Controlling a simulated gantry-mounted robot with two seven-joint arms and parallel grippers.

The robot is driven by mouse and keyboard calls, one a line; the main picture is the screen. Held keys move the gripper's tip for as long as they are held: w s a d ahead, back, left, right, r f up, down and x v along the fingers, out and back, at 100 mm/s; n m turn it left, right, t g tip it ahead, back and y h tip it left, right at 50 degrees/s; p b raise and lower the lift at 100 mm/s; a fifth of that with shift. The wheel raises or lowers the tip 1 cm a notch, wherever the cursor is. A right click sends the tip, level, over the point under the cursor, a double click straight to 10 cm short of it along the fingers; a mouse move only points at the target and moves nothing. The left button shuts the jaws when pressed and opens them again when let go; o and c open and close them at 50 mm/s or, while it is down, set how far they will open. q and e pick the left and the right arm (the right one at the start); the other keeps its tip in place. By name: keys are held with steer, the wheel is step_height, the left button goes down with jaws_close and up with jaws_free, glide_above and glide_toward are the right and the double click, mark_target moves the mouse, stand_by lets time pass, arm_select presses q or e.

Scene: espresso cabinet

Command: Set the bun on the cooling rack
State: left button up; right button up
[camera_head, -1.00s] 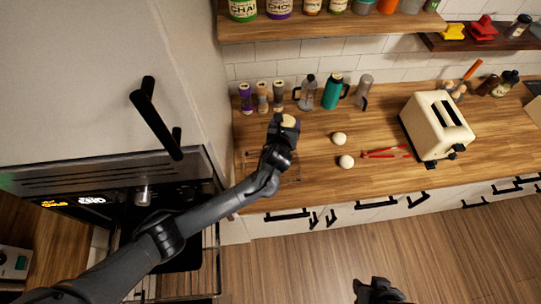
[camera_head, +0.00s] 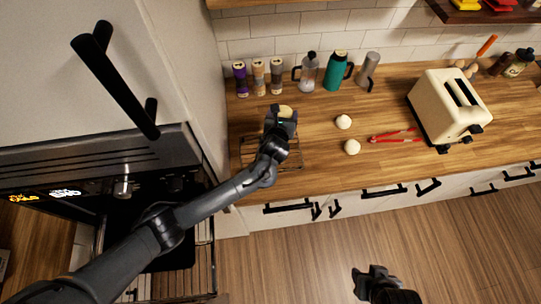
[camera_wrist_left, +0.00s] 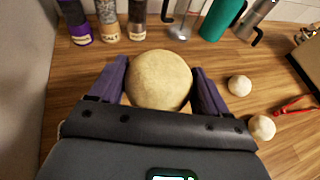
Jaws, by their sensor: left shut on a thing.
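A round pale bun (camera_wrist_left: 159,80) sits between the two fingers of my left gripper (camera_wrist_left: 159,90) in the left wrist view. The gripper is shut on it. In the head view the bun (camera_head: 286,112) shows just beyond my left gripper (camera_head: 282,116), near the rear of the wire cooling rack (camera_head: 250,158). The rack lies on the wooden counter and is partly hidden by my left arm. I cannot tell the bun's exact height above the rack. My right gripper (camera_head: 378,284) hangs over the floor, away from the counter; its jaws are unclear.
Two more pale buns (camera_head: 344,122) (camera_head: 352,147) lie on the counter to the right, beside red tongs (camera_head: 394,135). A cream toaster (camera_head: 452,108) stands farther right. Spice jars (camera_head: 259,78), a glass press (camera_head: 307,74) and a teal flask (camera_head: 335,72) line the back wall.

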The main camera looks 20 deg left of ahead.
arm_select(q)
steer(key=shift+s+a+f, duration=0.15)
steer(key=shift+s+f, duration=0.05)
steer(key=shift+f, duration=0.5)
steer(key=b, duration=0.3)
glide_above(257, 154)
steer(key=f, duration=0.4)
steer(key=w+f, duration=0.1)
steer(key=f, duration=0.1)
steer(key=shift+d+f, duration=0.1)
steer(key=shift+d, duration=0.3)
steer(key=shift+s+a+f+b, duration=0.2)
steer(key=shift+s+a+b, duration=0.15)
steer(key=shift+s, duration=0.15)
step_height(257, 154, down, 4)
steer(key=b, duration=0.5)
steer(key=shift+f+b, duration=0.1)
steer(key=shift+b, duration=0.3)
steer(key=o, duration=1)
